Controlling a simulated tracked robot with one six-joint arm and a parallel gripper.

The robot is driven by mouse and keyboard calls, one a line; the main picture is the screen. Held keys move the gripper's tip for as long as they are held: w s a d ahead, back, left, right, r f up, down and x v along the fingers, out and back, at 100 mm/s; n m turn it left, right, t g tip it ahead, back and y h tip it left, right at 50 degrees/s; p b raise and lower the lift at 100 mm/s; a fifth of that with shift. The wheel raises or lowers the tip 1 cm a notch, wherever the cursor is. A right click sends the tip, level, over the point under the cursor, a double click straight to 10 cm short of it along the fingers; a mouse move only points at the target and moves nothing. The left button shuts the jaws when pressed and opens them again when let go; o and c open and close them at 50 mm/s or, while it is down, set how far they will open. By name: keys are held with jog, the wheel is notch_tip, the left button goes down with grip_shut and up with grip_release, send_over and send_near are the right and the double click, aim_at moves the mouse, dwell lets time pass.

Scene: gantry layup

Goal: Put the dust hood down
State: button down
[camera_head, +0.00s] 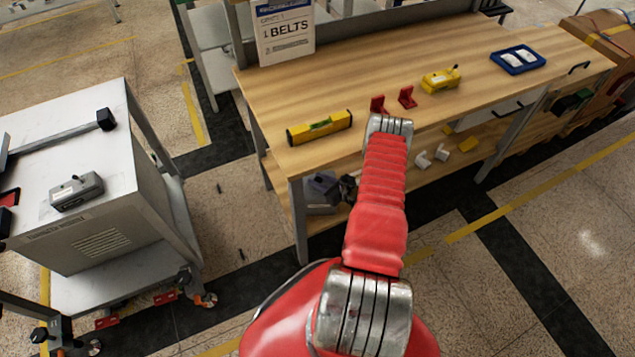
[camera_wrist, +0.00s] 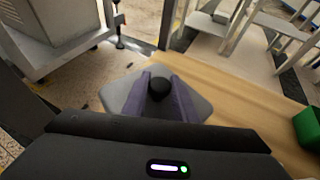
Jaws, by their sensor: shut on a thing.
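The dust hood is a grey, square-looking piece with rounded corners and a black knob on top; it fills the middle of the wrist view (camera_wrist: 118,92). My gripper (camera_wrist: 160,84) is shut on the knob, a purple finger on each side. In the head view the hood (camera_head: 320,208) hangs under my gripper (camera_head: 326,186), at the near left end of the wooden workbench (camera_head: 375,62). Its underside is hidden, and I cannot tell its height or whether it touches anything.
A yellow level (camera_head: 320,128), red brackets (camera_head: 407,97), a yellow device (camera_head: 440,79) and a blue tray (camera_head: 540,60) are on the bench. A grey cart (camera_head: 110,160) stands left. A BELTS sign (camera_head: 285,30) stands behind.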

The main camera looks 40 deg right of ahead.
jog(key=shift+f, duration=0.3)
jog(key=c, duration=1.4)
grip_release()
jog(key=shift+f, duration=0.1)
jog(key=shift+c, duration=0.2)
jog(key=v, duration=1.2)
jog(key=shift+s, duration=0.15)
